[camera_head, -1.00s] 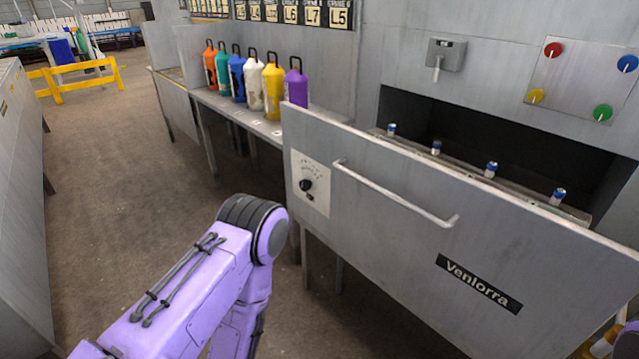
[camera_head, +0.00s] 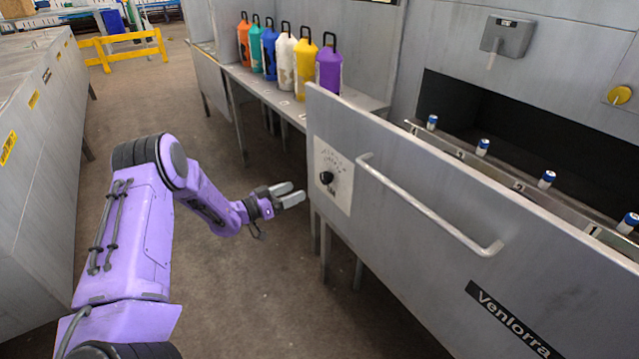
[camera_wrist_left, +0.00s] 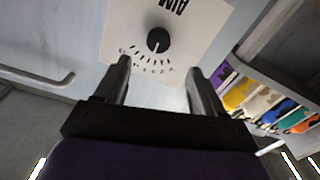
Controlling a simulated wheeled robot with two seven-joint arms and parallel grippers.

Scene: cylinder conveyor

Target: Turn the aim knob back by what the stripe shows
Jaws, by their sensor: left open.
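The aim knob (camera_head: 326,177) is a small black knob on a white dial plate (camera_head: 343,190) at the left end of the grey front panel. In the left wrist view the knob (camera_wrist_left: 158,40) sits on the plate (camera_wrist_left: 200,30) lettered "AIM", with a ring of tick marks. My left gripper (camera_head: 296,195) is open and empty, just left of the plate and apart from the knob. Its two fingers (camera_wrist_left: 161,78) show in the wrist view, with the knob beyond their tips. The stripe cannot be made out. My right gripper is not in view.
A long handle (camera_head: 430,207) juts from the panel (camera_head: 400,240) right of the dial. Several coloured bottles (camera_head: 285,62) stand on a shelf behind. Small blue-capped cylinders (camera_head: 482,147) stand along a rail behind the panel. Open floor (camera_head: 260,290) lies below my left arm.

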